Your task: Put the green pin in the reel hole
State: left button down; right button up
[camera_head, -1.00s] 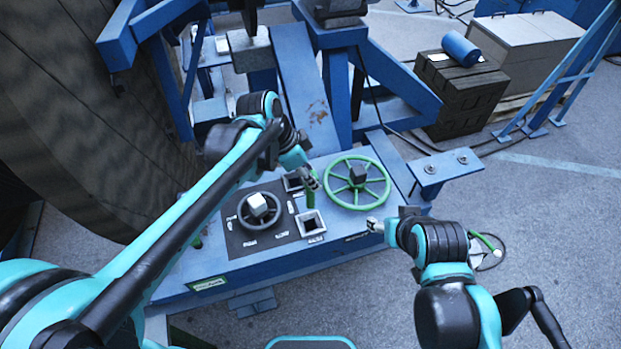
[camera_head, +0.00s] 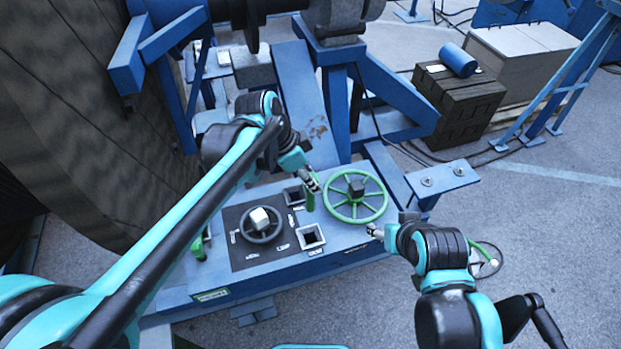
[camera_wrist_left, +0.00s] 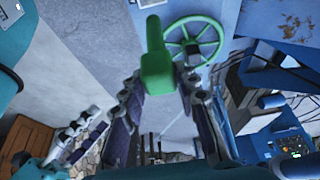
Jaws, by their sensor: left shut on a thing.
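My left gripper (camera_head: 313,182) is shut on the green pin (camera_head: 310,201) above the blue control bench, just left of the green handwheel. The pin hangs down from the fingers in the head view. In the left wrist view the green pin (camera_wrist_left: 156,62) sits between the two fingers and sticks out past them. The big dark ribbed reel (camera_head: 90,130) stands at the left. I cannot make out its hole in either view. My right gripper (camera_head: 374,231) is at the bench's front right corner. Its fingers are too small to read.
The blue bench (camera_head: 340,250) carries a green handwheel (camera_head: 355,195), a small black wheel (camera_head: 262,222), two square sockets and a green handle (camera_head: 197,247). A blue bracket (camera_head: 442,180) juts out at right. Dark crates (camera_head: 460,105) stand behind it. Open floor lies at right.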

pick_arm(q)
jog(key=shift+r+p, duration=1.15)
jog(key=shift+r, duration=0.6)
pick_arm(e)
notch_tip(320, 180, up, 3)
jog(key=shift+f, duration=0.2)
